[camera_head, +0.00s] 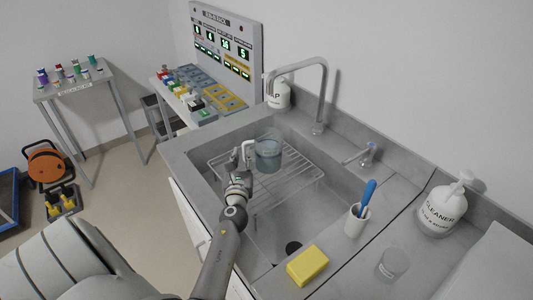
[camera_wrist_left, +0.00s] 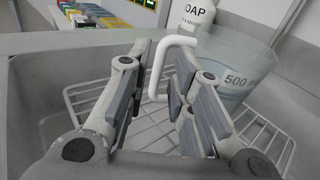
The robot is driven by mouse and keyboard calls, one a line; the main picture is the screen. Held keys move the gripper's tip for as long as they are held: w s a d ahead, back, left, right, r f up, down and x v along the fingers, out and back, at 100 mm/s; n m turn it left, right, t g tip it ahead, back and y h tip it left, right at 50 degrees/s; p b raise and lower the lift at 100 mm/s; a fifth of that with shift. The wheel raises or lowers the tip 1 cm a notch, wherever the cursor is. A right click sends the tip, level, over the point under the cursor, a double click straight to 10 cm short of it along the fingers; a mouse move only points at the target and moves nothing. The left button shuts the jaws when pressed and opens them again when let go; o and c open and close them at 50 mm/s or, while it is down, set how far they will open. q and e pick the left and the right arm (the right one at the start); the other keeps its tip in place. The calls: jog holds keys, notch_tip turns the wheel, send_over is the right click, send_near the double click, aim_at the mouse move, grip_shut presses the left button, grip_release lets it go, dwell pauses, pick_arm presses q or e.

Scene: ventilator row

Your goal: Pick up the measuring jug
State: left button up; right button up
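The measuring jug (camera_head: 268,155) is a clear, bluish container with a white handle on its left side. It stands upright on the wire rack (camera_head: 297,187) in the sink. In the left wrist view its "500 ml" wall (camera_wrist_left: 238,62) is at the right, and its white handle (camera_wrist_left: 156,72) shows between the fingers. My left gripper (camera_head: 241,172) is beside the jug at the handle side. In the left wrist view this gripper (camera_wrist_left: 160,85) is open, with a gap on both sides of the handle. My right gripper is not in view.
The grey sink rim (camera_head: 196,190) surrounds the rack. The tap (camera_head: 320,95) arches behind the jug, near a soap bottle (camera_head: 279,97). A yellow sponge (camera_head: 307,265), a white cup with a blue brush (camera_head: 357,219), a clear beaker (camera_head: 392,264) and a cleaner bottle (camera_head: 441,211) stand at the right.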

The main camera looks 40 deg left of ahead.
aim_at(244, 146)
pick_arm(q)
jog(key=shift+w+a+r, duration=0.1)
jog(key=shift+w+a, duration=0.2)
jog(key=shift+w, duration=0.2)
jog(key=shift+x, duration=2.3)
jog(key=shift+r, duration=0.2)
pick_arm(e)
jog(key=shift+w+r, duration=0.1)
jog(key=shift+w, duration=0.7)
pick_arm(q)
grip_shut()
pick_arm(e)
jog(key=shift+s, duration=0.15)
pick_arm(q)
jog(key=shift+r, duration=0.1)
